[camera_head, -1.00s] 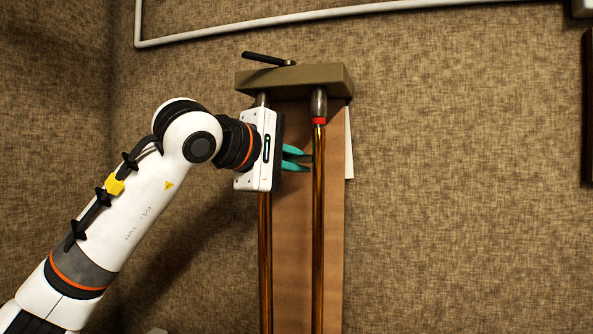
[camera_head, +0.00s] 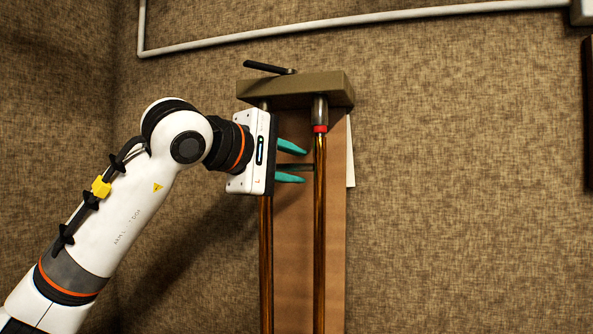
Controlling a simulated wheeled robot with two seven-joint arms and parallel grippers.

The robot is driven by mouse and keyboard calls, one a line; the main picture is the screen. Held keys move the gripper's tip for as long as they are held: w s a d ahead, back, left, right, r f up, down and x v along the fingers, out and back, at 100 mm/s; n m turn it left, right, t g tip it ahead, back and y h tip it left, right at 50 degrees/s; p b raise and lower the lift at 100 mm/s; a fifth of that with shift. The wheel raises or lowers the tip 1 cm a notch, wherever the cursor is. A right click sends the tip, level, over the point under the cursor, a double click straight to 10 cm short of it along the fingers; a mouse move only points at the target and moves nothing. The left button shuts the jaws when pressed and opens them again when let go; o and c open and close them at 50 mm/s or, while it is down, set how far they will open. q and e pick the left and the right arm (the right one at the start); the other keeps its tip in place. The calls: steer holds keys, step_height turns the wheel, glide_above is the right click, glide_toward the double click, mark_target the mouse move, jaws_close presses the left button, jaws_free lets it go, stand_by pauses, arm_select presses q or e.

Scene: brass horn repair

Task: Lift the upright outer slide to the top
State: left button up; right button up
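The outer slide (camera_head: 320,230) stands upright in front of a brown board, as two parallel brass tubes. A red band (camera_head: 320,129) circles the right tube near its top, just below a grey sleeve under the bracket. A dark crossbar (camera_head: 298,167) spans between the tubes. My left gripper (camera_head: 304,165) comes in from the left, its body in front of the left tube. Its two teal fingers are apart, one above and one below the crossbar; contact is not visible. The lower ends of the tubes are outside the view. My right gripper is not in view.
An olive bracket (camera_head: 310,91) with a black lever (camera_head: 265,67) caps the tubes. The brown board (camera_head: 295,260) is behind them, with a white sheet (camera_head: 350,160) at its right edge. A white pipe (camera_head: 350,19) runs along the wall above. Space to the right is clear.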

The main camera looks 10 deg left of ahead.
arm_select(q)
steer(key=b+v, duration=0.4)
steer(key=v, duration=0.6)
steer(key=shift+s+a, duration=0.2)
steer(key=shift+s, duration=0.05)
